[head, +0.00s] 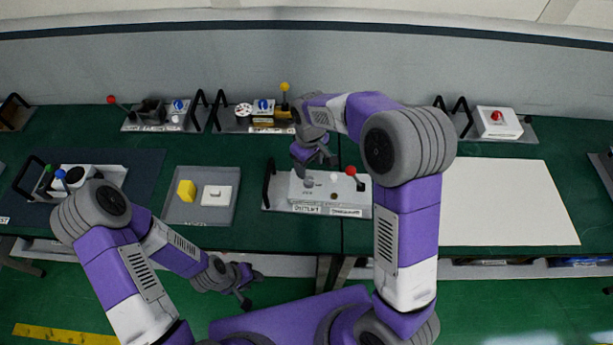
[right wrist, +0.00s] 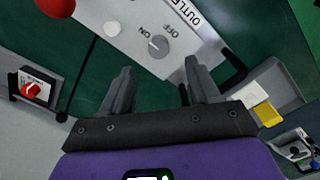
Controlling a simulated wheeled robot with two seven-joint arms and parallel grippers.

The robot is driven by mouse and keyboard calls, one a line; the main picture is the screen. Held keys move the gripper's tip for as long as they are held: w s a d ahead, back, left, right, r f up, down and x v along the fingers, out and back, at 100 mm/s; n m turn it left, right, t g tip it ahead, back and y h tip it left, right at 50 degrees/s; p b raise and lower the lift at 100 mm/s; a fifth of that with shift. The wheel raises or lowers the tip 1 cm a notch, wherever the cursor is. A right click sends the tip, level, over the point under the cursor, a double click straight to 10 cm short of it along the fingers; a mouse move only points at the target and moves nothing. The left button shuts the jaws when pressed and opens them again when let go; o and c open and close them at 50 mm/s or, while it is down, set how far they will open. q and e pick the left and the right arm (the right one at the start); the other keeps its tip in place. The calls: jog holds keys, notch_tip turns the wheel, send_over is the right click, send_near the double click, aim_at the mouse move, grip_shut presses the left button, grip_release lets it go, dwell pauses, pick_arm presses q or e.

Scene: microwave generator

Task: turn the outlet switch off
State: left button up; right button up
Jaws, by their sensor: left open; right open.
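The outlet box (head: 345,207) is a white panel on the green table, labelled OUTLET on its front. Its switch is a round grey knob (head: 308,183), which also shows in the right wrist view as a knob (right wrist: 159,46) beside ON and OFF marks. I cannot tell surely which mark it points to. My right gripper (head: 316,162) is above the back left of the box; in the right wrist view its open fingers (right wrist: 158,70) are either side of the knob's line, apart from it and empty. My left gripper (head: 252,287) is open and empty, in front of the table edge.
The box also bears a red-ball lever (head: 352,171) and a white button (right wrist: 113,28). A black handle (head: 268,184) stands at its left. A grey tray (head: 172,213) with a yellow block (head: 186,190) lies left. A bare white board (head: 510,200) lies right.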

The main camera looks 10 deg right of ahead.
aim_at(309, 180)
jog(key=shift+w+f, duration=0.4)
jog(key=shift+f, duration=0.25)
jog(key=shift+w+f, duration=0.1)
jog(key=shift+f, duration=0.25)
jog(key=shift+s+f, duration=0.15)
jog(key=shift+f, duration=1.45)
jog(key=shift+s+f, duration=0.1)
jog(key=shift+f, duration=1.45)
jog(key=c, duration=1)
